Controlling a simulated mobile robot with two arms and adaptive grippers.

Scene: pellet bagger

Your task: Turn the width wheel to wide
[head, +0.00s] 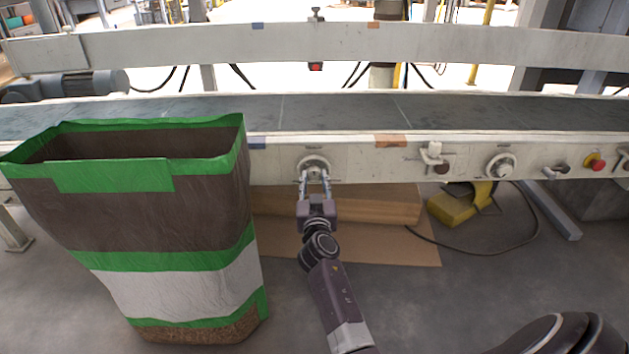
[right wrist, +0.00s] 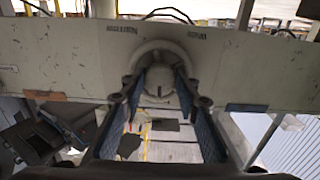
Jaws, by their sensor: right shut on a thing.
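The width wheel seems to be the round pale wheel (head: 314,160) on the front rail of the conveyor, left of centre in the head view. My left gripper is not in view.
A tall open green, brown and white bag (head: 185,215) stands close left of the right arm. Right along the rail (head: 360,160) are a clamp (head: 434,155), another round knob (head: 500,165) and a red button (head: 595,162). A yellow pedal (head: 455,205) with a cable lies below.

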